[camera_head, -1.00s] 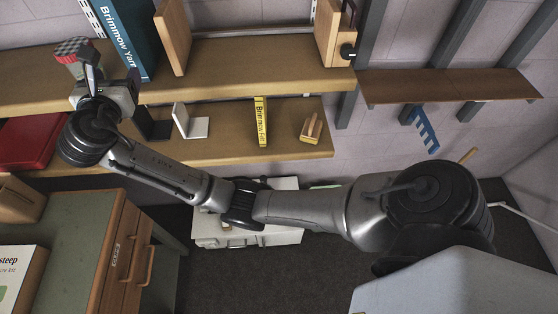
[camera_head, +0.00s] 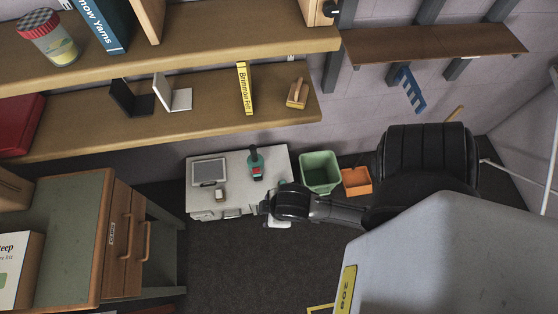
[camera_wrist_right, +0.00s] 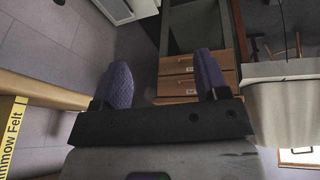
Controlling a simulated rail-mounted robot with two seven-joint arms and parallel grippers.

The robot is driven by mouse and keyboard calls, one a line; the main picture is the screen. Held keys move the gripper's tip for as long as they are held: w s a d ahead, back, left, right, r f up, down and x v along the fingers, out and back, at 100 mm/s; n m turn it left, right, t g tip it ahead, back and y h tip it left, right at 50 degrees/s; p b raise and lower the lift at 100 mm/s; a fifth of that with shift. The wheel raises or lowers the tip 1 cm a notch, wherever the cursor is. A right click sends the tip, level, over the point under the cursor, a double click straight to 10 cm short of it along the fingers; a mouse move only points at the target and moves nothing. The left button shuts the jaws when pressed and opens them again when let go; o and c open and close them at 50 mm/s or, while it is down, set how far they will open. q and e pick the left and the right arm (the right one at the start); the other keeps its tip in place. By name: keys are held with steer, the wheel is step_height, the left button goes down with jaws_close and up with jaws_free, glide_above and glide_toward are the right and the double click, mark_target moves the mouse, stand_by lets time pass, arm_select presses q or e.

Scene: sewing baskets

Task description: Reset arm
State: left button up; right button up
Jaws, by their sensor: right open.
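My right arm (camera_head: 325,208) is folded back low in front of the white cabinet in the head view; its gripper cannot be made out clearly there. In the right wrist view my right gripper (camera_wrist_right: 163,80) is open, with two dark purple finger pads wide apart and nothing between them. A jar with a red checked lid (camera_head: 48,38) stands on the upper shelf at the far left, well away from the right arm. My left gripper is in no view.
The upper shelf (camera_head: 215,38) and lower shelf (camera_head: 215,112) run along the wall. The lower one holds a yellow book (camera_head: 245,88), bookends and a wooden block (camera_head: 297,92). A white cabinet (camera_head: 238,165), green bin (camera_head: 320,172) and orange bin (camera_head: 357,181) stand below. A green-topped desk (camera_head: 65,245) is left.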

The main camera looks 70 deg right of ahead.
steer(key=shift+s+a+m+y, duration=0.2)
steer(key=shift+s+m, duration=0.1)
steer(key=shift+s, duration=0.3)
steer(key=shift+s+a+m+y, duration=0.15)
steer(key=shift+s+m, duration=0.15)
steer(key=shift+s, duration=0.3)
step_height(320, 180, up, 4)
steer(key=p, duration=0.3)
steer(key=shift+f+p, duration=0.1)
steer(key=shift+p, duration=0.25)
